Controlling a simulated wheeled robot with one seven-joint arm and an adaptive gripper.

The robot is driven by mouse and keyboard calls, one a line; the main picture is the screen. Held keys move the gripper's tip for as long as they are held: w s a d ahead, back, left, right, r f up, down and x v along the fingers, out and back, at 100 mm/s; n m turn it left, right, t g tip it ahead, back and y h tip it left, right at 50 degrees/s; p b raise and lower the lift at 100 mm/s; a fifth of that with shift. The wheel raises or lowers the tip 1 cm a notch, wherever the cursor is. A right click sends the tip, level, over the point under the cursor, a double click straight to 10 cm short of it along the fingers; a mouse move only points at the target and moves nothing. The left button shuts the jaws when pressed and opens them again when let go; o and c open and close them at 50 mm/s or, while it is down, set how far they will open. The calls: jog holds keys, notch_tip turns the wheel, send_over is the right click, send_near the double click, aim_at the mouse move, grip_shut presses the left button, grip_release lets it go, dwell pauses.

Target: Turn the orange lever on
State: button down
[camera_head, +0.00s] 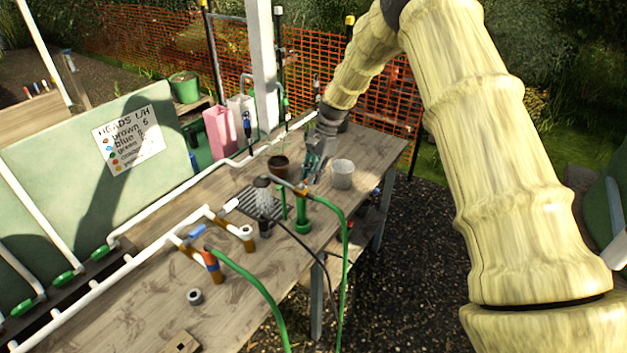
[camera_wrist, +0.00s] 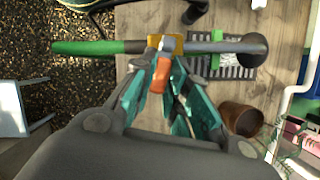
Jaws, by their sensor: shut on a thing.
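The orange lever (camera_wrist: 161,74) sticks out from a brass valve body (camera_wrist: 178,42) in the wrist view, at about a right angle to the pipe line. The valve joins a green hose (camera_wrist: 85,47) on the left to a grey pipe on the right, which ends in a dark round shower head (camera_wrist: 252,48). My gripper (camera_wrist: 165,85) has its teal fingers around the lever, shut on it. In the head view my gripper (camera_head: 314,168) is just behind the valve, where a small orange part (camera_head: 301,188) shows; finger contact is too small to tell there.
A grate lies under the shower head. White pipes with brown fittings run along the left. A grey ring (camera_head: 195,296) lies nearer.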

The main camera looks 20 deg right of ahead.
jog(key=shift+w+a+n+g+b, duration=0.15)
jog(key=shift+w+n+g+b, duration=0.1)
jog(key=shift+n, duration=0.4)
jog(key=shift+w+a+n+g+b, duration=0.15)
jog(key=shift+n+g+b, duration=0.1)
jog(key=shift+n, duration=0.4)
jog(key=c, duration=1.4)
grip_release()
jog(key=shift+r, duration=0.1)
jog(key=v, duration=1.1)
jog(key=shift+w+r, duration=0.2)
jog(key=shift+r, duration=0.2)
